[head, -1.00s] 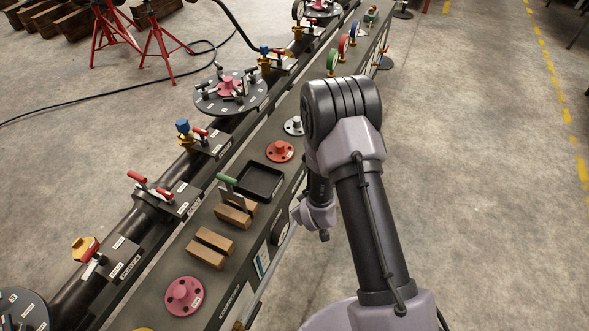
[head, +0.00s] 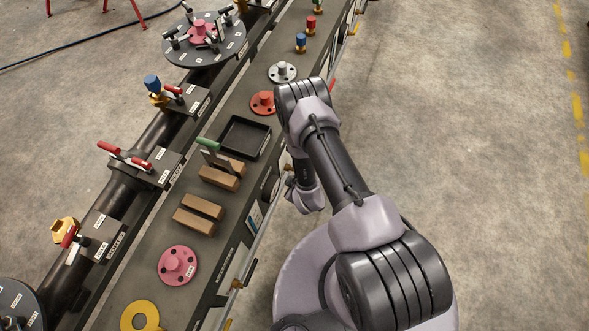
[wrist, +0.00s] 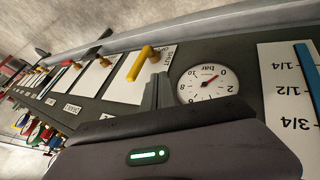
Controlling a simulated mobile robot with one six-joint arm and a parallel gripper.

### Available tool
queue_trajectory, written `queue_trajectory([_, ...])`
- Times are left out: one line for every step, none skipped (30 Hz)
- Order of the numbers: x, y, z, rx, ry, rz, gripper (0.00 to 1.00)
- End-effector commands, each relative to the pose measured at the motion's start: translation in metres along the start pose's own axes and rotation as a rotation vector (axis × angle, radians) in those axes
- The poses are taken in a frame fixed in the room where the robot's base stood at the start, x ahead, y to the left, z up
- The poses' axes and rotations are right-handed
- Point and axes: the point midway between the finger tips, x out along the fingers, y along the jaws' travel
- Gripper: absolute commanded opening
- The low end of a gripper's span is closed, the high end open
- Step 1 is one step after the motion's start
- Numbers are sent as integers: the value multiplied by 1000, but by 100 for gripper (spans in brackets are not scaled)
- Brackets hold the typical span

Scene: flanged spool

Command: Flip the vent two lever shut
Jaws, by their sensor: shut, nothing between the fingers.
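In the wrist view, a yellow-handled lever (wrist: 142,62) stands out from a white plate on the bench's dark side panel. Further plates with levers (wrist: 103,64) run away to the left. Their lettering is turned and too small to read, so I cannot tell which one is vent two. My gripper (wrist: 158,88) is shut and empty, its fingertips in front of the panel, just below the yellow lever in the picture and left of the gauge. I cannot tell whether they touch anything. In the head view the fingertips are hidden.
A round pressure gauge (wrist: 208,84) and a level scale with a blue column (wrist: 305,95) sit right of the fingers. On the bench top are wooden blocks (head: 198,213), a black tray (head: 244,137) and a pink flange (head: 177,265). The floor at right is clear.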

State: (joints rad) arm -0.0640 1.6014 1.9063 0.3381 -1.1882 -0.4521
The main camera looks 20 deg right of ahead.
Motion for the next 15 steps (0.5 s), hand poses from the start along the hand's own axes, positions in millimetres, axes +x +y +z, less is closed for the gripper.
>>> queue_trajectory([16, -2, 2, 1, 1, 2, 0])
queue_trajectory([22, -2, 2, 2, 0, 1, 0])
queue_trajectory([31, -2, 2, 1, 1, 2, 0])
queue_trajectory([38, -2, 2, 1, 1, 1, 0])
queue_trajectory([44, -2, 2, 0, 1, 1, 0])
queue_trajectory([53, -2, 2, 1, 1, 2, 0])
queue_trajectory([59, -2, 3, 2, 0, 1, 0])
queue_trajectory([65, -2, 2, 2, 1, 1, 0])
queue_trajectory([68, 6, 2, 3, 0, 3, 0])
queue_trajectory([70, 12, 1, 3, 1, 4, 0])
queue_trajectory([71, 16, 1, 4, 1, 3, 0])
queue_trajectory([74, 21, 1, 3, 0, 3, 0])
queue_trajectory([75, 24, 1, 3, 0, 2, 0])
queue_trajectory([76, 27, 1, 2, 0, 1, 0])
queue_trajectory([77, 30, 1, 2, 0, 1, 0])
